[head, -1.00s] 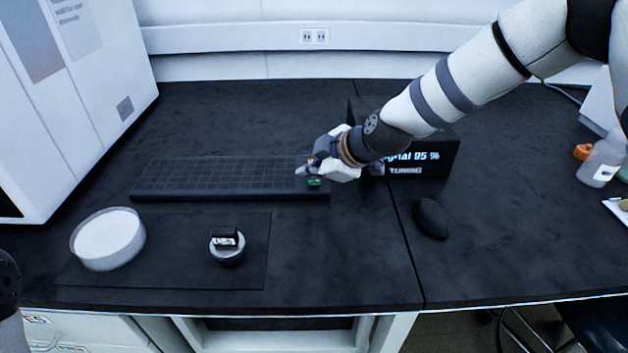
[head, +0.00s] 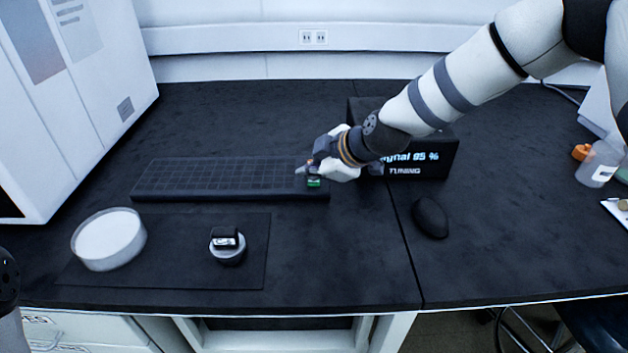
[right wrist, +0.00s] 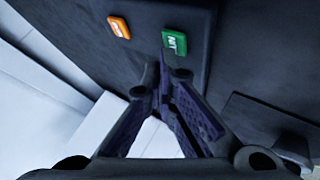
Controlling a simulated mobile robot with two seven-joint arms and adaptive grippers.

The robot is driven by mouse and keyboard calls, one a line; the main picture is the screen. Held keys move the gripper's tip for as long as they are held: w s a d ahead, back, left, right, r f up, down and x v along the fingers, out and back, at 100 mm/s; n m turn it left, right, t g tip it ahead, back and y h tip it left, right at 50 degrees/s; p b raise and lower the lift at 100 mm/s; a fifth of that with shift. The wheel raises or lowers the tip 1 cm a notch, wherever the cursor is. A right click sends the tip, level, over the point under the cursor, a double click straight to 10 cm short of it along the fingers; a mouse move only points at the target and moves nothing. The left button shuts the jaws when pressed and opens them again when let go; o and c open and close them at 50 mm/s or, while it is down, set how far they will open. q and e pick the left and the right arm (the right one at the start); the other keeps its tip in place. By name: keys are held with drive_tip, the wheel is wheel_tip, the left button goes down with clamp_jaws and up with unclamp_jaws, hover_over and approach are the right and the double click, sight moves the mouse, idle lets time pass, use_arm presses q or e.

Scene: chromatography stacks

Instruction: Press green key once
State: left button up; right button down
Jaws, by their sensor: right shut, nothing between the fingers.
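The green key (head: 314,183) sits at the right end of the black keyboard (head: 230,195). In the right wrist view the green key (right wrist: 174,43) carries white lettering, and an orange key (right wrist: 119,27) lies to its left. My right gripper (head: 303,171) is shut and empty, just above the keyboard's right end beside the green key. In the right wrist view the closed fingertips (right wrist: 163,62) appear just below and left of the green key; I cannot tell whether they touch the surface. The gripper partly hides the keyboard's right end. My left gripper is not in view.
A black mouse (head: 430,217) lies to the right. A dark mat (head: 180,275) at front left has a round white dish (head: 108,238) and a small black-topped jar (head: 228,245).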

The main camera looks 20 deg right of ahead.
sight(312, 184)
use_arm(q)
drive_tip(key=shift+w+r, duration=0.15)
use_arm(e)
drive_tip(key=shift+r, duration=0.45)
drive_tip(key=shift+r+p, duration=0.95)
drive_tip(key=shift+r, duration=1.7)
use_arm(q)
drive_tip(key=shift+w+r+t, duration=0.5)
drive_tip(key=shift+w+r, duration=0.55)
use_arm(e)
drive_tip(key=shift+f, duration=0.15)
drive_tip(key=shift+f, duration=0.1)
